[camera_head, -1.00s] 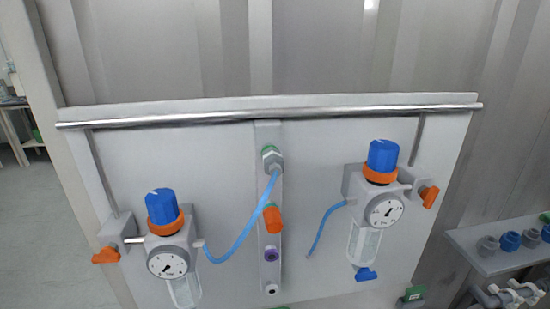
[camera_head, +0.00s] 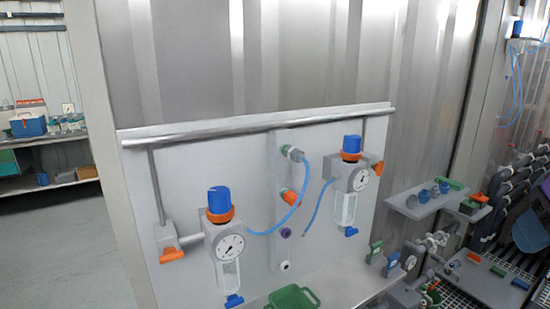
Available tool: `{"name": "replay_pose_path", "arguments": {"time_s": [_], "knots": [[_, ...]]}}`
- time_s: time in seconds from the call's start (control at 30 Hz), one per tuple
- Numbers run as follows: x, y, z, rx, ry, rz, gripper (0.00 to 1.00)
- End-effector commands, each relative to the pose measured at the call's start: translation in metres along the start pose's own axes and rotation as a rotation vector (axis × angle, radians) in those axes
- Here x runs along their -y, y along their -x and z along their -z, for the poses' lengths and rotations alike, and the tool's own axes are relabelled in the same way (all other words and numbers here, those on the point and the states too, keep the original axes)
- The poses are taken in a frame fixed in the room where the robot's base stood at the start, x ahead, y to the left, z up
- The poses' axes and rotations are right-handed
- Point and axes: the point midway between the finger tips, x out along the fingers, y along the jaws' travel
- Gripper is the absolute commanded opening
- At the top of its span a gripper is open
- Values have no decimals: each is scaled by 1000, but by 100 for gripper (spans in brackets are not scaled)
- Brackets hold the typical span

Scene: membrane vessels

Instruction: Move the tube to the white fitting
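A blue tube (camera_head: 299,208) runs in a curve from the left regulator (camera_head: 220,228) up to the top fitting (camera_head: 293,153), which has a green ring. The white fitting (camera_head: 285,266) is lowest on the grey vertical strip of the panel, below an orange fitting (camera_head: 289,196) and a purple fitting (camera_head: 285,232). No tube is seen at the white fitting. My gripper is not in view.
A steel rail (camera_head: 260,125) runs along the panel's top. A green tray (camera_head: 293,298) lies on the ledge below. A shelf with small grey and blue caps (camera_head: 425,199) and pipework with valves stand to the right. Open floor (camera_head: 60,250) is at left.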

Motion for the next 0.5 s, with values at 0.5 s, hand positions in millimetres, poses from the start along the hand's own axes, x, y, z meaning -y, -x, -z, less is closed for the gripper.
{"name": "replay_pose_path", "arguments": {"time_s": [0.5], "knots": [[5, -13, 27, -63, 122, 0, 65]]}}
